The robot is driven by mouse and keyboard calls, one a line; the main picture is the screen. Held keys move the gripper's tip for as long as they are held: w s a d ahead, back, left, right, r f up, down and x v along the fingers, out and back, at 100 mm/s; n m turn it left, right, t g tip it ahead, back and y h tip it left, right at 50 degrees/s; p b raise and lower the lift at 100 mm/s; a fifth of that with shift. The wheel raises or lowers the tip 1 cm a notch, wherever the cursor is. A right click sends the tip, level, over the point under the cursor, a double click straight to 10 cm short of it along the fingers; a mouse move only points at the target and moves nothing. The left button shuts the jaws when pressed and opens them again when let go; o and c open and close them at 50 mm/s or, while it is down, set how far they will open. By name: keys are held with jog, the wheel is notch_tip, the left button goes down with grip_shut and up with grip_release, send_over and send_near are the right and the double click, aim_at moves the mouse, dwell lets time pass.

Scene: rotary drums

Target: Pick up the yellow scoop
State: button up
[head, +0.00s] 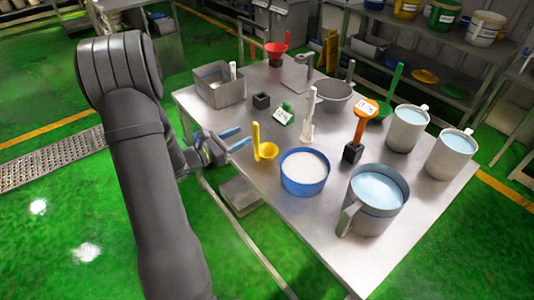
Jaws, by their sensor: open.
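The yellow scoop (267,151) stands near the left edge of the metal table, with its bowl low and its handle pointing up. My gripper (244,137) has blue fingers and is open and empty. Its fingertips point right, toward the scoop's upright handle, and appear just left of it. A small gap shows between the fingertips and the handle, though depth is hard to judge from this one view.
A blue-rimmed tub of white powder (304,171) stands right of the scoop. A large grey jug (375,205) is nearer the front. A small green-and-white sign (284,114) and a white scoop (310,118) stand behind. The table's left edge (197,119) runs beneath my gripper.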

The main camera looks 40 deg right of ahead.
jog(key=d, duration=0.9)
jog(key=shift+w+d+f, duration=0.2)
jog(key=shift+d, duration=0.05)
grip_shut()
